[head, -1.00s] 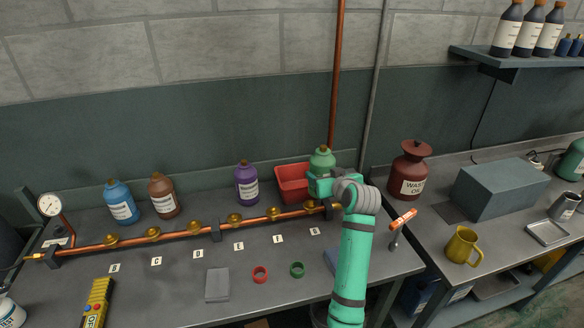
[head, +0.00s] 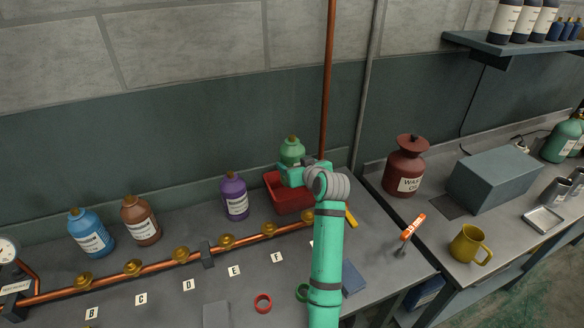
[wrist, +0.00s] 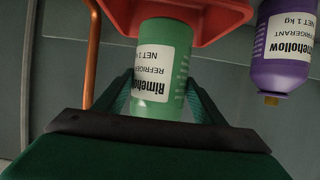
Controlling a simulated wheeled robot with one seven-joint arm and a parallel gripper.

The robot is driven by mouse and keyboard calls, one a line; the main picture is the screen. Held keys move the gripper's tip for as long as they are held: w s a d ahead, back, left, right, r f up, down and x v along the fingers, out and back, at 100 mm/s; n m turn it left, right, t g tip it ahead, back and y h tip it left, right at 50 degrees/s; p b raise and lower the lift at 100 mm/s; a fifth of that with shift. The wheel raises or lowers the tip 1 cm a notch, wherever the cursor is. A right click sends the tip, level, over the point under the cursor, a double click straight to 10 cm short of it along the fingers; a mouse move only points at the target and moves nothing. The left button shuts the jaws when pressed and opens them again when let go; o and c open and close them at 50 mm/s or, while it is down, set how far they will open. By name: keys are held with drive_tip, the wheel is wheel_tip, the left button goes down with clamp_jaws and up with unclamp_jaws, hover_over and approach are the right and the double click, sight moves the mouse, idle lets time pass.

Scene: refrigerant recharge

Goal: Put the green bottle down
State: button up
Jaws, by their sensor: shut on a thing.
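The green bottle (head: 291,150) with a brown cap stands above the red bin (head: 287,198) at the back of the bench in the head view. My gripper (head: 292,174) is shut on it. In the wrist view the green bottle (wrist: 161,75) sits between my two fingers (wrist: 160,103), its label reading "Rimehollow", upside down in that picture. The red bin's wall (wrist: 180,15) is close by the bottle there. I cannot tell whether the bottle touches the bin.
A purple bottle (head: 234,196) stands left of the bin; blue (head: 91,233) and brown (head: 140,220) bottles stand farther left. A copper pipe with brass valves (head: 181,258) runs along the bench front of them. A waste oil jug (head: 406,167) stands on the right bench.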

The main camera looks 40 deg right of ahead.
drive_tip(key=shift+f, duration=3.8)
drive_tip(key=o, duration=2.1)
drive_tip(key=shift+f, duration=0.3)
drive_tip(key=shift+c, duration=0.2)
drive_tip(key=v, duration=1.2)
drive_tip(key=shift+s, duration=0.1)
drive_tip(key=shift+s, duration=0.1)
